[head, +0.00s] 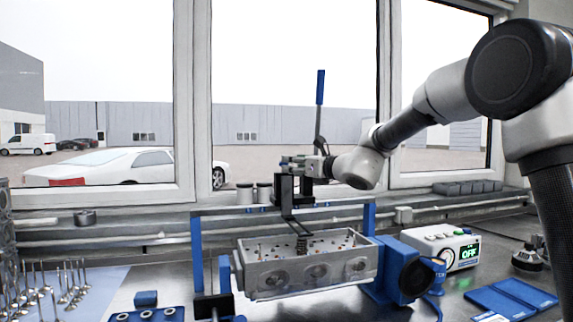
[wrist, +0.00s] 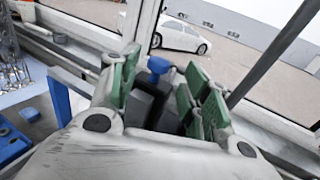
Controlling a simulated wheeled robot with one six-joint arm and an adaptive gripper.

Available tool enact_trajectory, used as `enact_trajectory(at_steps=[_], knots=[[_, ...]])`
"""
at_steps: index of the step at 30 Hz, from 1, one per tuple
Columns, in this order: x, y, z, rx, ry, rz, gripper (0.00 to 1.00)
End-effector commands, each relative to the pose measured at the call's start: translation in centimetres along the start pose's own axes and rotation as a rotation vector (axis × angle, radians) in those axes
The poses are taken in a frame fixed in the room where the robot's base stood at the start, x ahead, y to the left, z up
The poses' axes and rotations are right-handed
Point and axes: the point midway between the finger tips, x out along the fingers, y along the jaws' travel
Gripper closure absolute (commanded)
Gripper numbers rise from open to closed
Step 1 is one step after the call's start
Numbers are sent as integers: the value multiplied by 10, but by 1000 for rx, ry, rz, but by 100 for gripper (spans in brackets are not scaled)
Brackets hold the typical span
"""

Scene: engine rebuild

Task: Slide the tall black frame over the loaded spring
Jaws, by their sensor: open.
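The tall black frame (head: 286,190) stands above the cylinder head (head: 310,267) at the blue stand's rail. Its lower bent foot reaches down toward the spring (head: 301,244), which stands upright on the head's top face. Whether foot and spring touch is too small to tell. My gripper (head: 298,164) is at the frame's upper end, coming from the right. In the wrist view, my gripper (wrist: 162,95) has its green-padded fingers apart, with a dark part of the frame (wrist: 148,105) between them and a blue knob (wrist: 160,65) beyond. Contact with the pads is not clear.
A long lever with a blue handle (head: 320,88) rises behind my gripper. The blue stand (head: 196,255) flanks the cylinder head. A control box (head: 443,246) reading OFF stands right.

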Motion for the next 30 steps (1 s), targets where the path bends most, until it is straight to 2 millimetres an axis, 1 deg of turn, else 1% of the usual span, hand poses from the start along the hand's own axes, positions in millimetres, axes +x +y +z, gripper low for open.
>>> enact_trajectory(at_steps=[1,3,6,9,12,21,23,26,29,30], knots=[[-12,-1,1,0,0,-2,53],[-26,-1,0,0,0,-2,53],[-43,-1,0,0,0,-2,53],[-54,0,0,0,0,-1,53],[-59,0,0,0,0,0,53],[-60,1,0,-3,1,2,53],[-65,3,-1,-28,7,10,53],[-88,16,-6,-171,45,58,53],[-138,38,-24,-454,121,162,53],[-164,48,-35,-593,160,219,53]])
